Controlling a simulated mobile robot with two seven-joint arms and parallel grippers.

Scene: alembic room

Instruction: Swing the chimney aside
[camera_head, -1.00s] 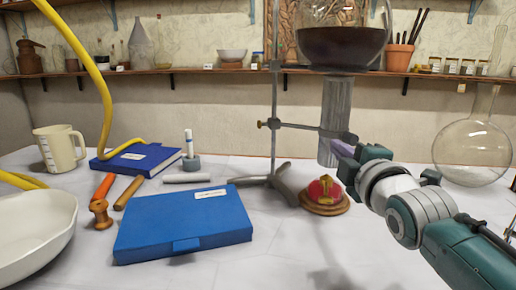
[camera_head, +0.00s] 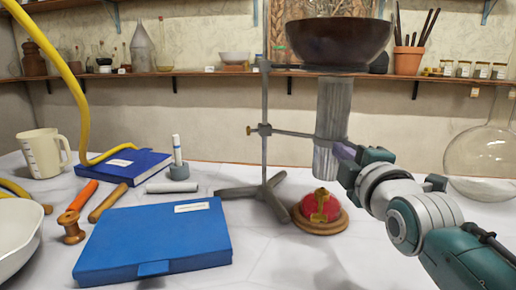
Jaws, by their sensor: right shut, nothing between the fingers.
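The chimney (camera_head: 333,115), a grey ribbed upright tube, stands under a wide dark bowl (camera_head: 335,48) in the camera_head view. A thin rod from the metal stand (camera_head: 265,105) reaches across to the tube. My right gripper (camera_head: 343,152) is shut, with its purple-grey tip at the lower right side of the chimney. I cannot tell whether it touches the tube. My left gripper is out of view.
A red dome with gold trim on a wooden base (camera_head: 320,222) stands below the chimney. A blue box (camera_head: 150,240), a blue book (camera_head: 120,165), a jug (camera_head: 40,152) and a hose (camera_head: 65,75) are left. A round glass flask (camera_head: 490,160) is right.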

